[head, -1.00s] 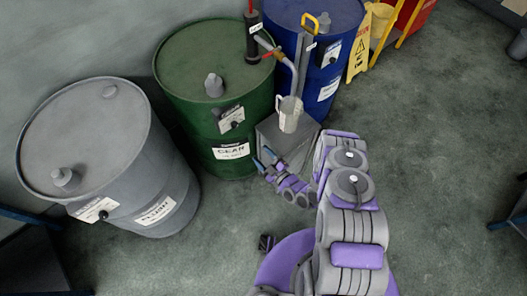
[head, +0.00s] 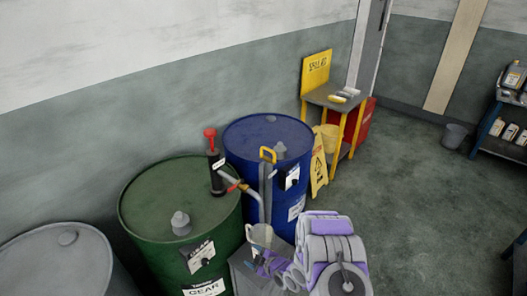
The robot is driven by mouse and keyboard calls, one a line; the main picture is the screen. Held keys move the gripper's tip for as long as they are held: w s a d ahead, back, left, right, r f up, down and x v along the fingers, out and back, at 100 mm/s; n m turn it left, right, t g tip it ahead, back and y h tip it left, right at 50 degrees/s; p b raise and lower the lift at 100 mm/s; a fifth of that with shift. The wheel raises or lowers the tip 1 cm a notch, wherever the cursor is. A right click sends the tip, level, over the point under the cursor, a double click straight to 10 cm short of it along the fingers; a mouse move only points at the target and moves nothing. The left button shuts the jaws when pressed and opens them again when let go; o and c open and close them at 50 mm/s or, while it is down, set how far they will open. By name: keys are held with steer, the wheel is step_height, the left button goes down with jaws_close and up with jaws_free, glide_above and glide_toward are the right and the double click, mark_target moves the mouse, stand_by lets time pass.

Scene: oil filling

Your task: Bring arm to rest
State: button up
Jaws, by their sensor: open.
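My arm (head: 325,240) rises from the bottom edge in the head view, folded, with its purple and grey links near the lower middle. My gripper (head: 264,264) is small in view at its left end. It is open, and I see nothing between its fingers. It appears in front of a white jug (head: 260,235) and the grey box (head: 240,270) under it. I cannot tell how far apart the gripper and jug are. The jug is upright under the spout of the pump (head: 215,165) on the green drum (head: 160,205).
A yellow sign (head: 319,170) and a yellow spill station (head: 318,75) stand behind.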

steer(key=w+d+r+m+g+h, duration=0.1)
steer(key=d+r+m+h, duration=0.15)
steer(key=d+r, duration=0.3)
steer(key=w+d+r+m+h, duration=0.1)
steer(key=d+r+h, duration=0.25)
steer(key=r, duration=0.35)
steer(key=s+d+r+m+g+h, duration=0.3)
steer(key=s+d+r+m, duration=0.2)
steer(key=s+d+r, duration=0.55)
steer(key=s+r+m+g, duration=0.2)
steer(key=s+r, duration=0.3)
steer(key=s, duration=0.6)
steer(key=s+a+r+m+g+b, duration=0.1)
steer(key=s+r, duration=0.4)
steer(key=s, duration=0.7)
steer(key=s+r+m+g, duration=0.3)
steer(key=s+r+m, duration=0.2)
steer(key=s, duration=0.7)
steer(key=shift+a+r+g, duration=0.3)
steer(key=shift+r+g, duration=0.1)
steer(key=shift+r, duration=0.05)
